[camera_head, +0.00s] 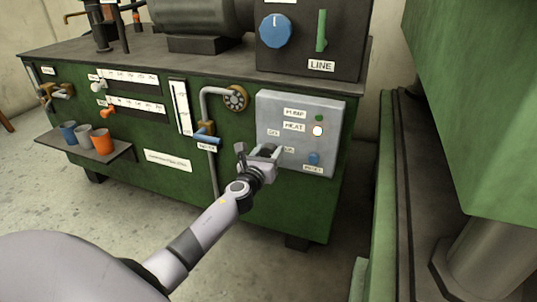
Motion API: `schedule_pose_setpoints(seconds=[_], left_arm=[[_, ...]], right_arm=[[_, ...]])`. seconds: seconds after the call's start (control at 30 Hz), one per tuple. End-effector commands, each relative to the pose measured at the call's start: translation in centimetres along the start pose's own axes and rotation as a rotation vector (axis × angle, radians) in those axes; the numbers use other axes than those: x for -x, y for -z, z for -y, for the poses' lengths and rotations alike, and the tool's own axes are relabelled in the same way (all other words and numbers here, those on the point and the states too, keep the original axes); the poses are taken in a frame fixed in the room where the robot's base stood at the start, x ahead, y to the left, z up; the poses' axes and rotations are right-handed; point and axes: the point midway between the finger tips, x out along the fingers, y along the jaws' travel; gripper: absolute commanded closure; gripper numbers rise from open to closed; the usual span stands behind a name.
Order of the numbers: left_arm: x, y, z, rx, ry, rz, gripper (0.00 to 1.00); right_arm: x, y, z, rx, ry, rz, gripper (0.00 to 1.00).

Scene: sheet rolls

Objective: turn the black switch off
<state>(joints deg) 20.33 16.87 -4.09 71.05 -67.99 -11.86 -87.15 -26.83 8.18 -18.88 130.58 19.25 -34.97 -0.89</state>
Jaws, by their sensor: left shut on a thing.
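The black switch (268,150) is on the lower left of the grey control panel (336,108), between an OFF label and an ON label. Only a dark bit of it shows between my fingers, and its exact setting is hidden. My left gripper (263,154) is at the panel, shut on the black switch. My left arm reaches in from the lower left. My right gripper is not in view.
The panel also has a lit HEAT lamp (318,131), a dark green PUMP lamp (319,118) and a blue RESET button (314,159). A blue-handled valve (205,136) and pipe are left of my gripper. Cups stand on a shelf (116,153). A green machine (480,110) is at the right.

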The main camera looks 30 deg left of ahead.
Motion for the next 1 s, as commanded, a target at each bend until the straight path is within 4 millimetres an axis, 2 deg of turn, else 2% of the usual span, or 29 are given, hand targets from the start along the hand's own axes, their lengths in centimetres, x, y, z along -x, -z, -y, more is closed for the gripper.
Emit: schedule_pose_setpoints(seconds=[1.0], left_arm=[[0.07,0.27,-0.11,0.962,-0.001,-0.003,0.76]], right_arm=[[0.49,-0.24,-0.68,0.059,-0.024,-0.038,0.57]])
